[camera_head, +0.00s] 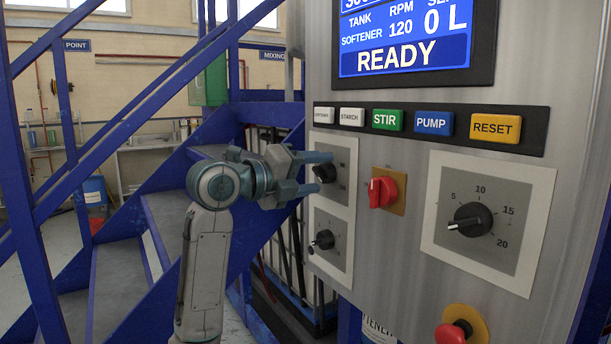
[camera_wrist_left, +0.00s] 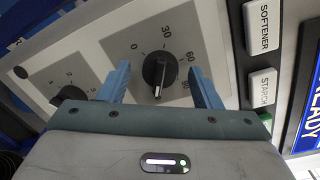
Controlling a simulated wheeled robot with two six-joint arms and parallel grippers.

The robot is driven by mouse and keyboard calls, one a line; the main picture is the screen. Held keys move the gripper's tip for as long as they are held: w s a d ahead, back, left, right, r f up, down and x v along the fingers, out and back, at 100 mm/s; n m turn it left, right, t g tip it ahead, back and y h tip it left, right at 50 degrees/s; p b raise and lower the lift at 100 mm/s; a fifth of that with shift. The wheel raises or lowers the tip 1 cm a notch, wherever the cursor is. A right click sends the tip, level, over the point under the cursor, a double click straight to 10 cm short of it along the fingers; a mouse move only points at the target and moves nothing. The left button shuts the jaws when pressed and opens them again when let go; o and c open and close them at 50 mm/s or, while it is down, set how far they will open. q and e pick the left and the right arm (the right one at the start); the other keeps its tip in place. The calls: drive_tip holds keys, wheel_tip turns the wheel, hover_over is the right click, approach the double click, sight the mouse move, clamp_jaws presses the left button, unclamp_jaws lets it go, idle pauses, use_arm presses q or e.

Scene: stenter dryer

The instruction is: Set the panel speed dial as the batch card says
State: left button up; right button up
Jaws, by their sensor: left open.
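My left gripper (camera_head: 318,173) is open at the panel's upper left dial (camera_head: 326,173). In the left wrist view its fingers stand either side of this dial's black knob (camera_wrist_left: 158,74); I cannot tell whether they touch it. Its scale reads 0, 30, 60 and 90, and its white mark points down in that picture. A smaller dial (camera_head: 323,240) sits below it. A large dial (camera_head: 472,219) on the right reads 5 to 20, its pointer toward the lower left. No label names the speed dial, and no batch card is in view. My right gripper is out of view.
The panel screen (camera_head: 404,40) reads RPM 120, 0 L and READY. Below it is a row of buttons, including green STIR (camera_head: 387,120) and yellow RESET (camera_head: 495,128). A red switch (camera_head: 382,191) sits between the dials. A red knob (camera_head: 453,332) juts out below. Blue stairs stand left.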

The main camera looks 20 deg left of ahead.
use_arm(q)
drive_tip(key=shift+s+a, duration=0.2)
drive_tip(key=b+v, duration=0.2)
drive_tip(key=v, duration=0.8)
drive_tip(key=shift+b, duration=0.4)
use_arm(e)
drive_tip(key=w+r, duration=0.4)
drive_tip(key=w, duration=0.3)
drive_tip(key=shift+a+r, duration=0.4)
